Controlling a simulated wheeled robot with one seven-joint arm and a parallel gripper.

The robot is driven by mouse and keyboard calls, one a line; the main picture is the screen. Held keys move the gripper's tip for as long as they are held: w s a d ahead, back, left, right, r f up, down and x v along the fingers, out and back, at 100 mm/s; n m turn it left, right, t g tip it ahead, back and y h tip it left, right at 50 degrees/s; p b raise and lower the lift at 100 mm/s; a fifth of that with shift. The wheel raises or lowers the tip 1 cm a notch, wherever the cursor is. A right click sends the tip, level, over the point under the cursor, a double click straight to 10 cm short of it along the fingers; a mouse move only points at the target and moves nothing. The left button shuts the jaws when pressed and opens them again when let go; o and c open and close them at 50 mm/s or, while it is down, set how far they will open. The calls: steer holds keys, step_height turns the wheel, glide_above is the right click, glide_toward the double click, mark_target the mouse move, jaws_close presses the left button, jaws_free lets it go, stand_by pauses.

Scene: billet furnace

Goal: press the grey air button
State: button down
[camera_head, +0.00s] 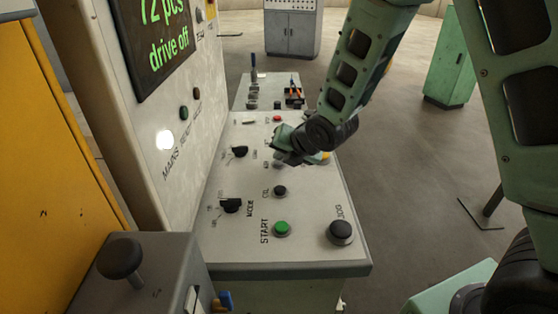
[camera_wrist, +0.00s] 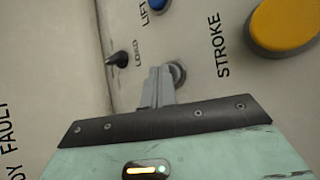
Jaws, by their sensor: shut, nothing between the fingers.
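A round grey button (camera_wrist: 178,72) shows in the wrist view on the pale panel, partly covered by my fingers. Its own label is not readable there. My gripper (camera_wrist: 158,72) is shut and empty, with its fingertips at the left side of the button. I cannot tell whether they touch it. In the head view my gripper (camera_head: 280,158) is low over the middle of the sloping control panel (camera_head: 310,247) and hides most of the button.
A yellow button (camera_wrist: 285,25) marked STROKE and a blue button (camera_wrist: 157,4) marked LIFT are close by. A black knob (camera_wrist: 118,58) is to the left. Nearer on the panel are a green START button (camera_head: 282,228), a black JOG button (camera_head: 340,232) and a MODE knob (camera_head: 232,205).

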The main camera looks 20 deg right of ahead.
mark_target(281, 169)
steer(key=shift+r+p, duration=0.3)
steer(key=shift+r, duration=0.4)
steer(key=shift+r+p, duration=1.65)
steer(key=shift+r, duration=0.9)
steer(key=s+a+r+m+g, duration=0.1)
steer(key=s+a+m+g, duration=0.1)
steer(key=s+m, duration=0.5)
steer(key=s+a+r+m+g+h, duration=0.1)
steer(key=s+m+g, duration=0.3)
steer(key=s+m, duration=0.4)
steer(key=s+a+r+m+g+h, duration=0.1)
steer(key=s+m, duration=0.7)
steer(key=s, duration=0.9)
steer(key=a+r+g, duration=0.1)
steer(key=a, duration=0.1)
steer(key=shift+s+a+g, duration=0.2)
steer(key=shift+a+g, duration=0.1)
steer(key=shift+g, duration=0.1)
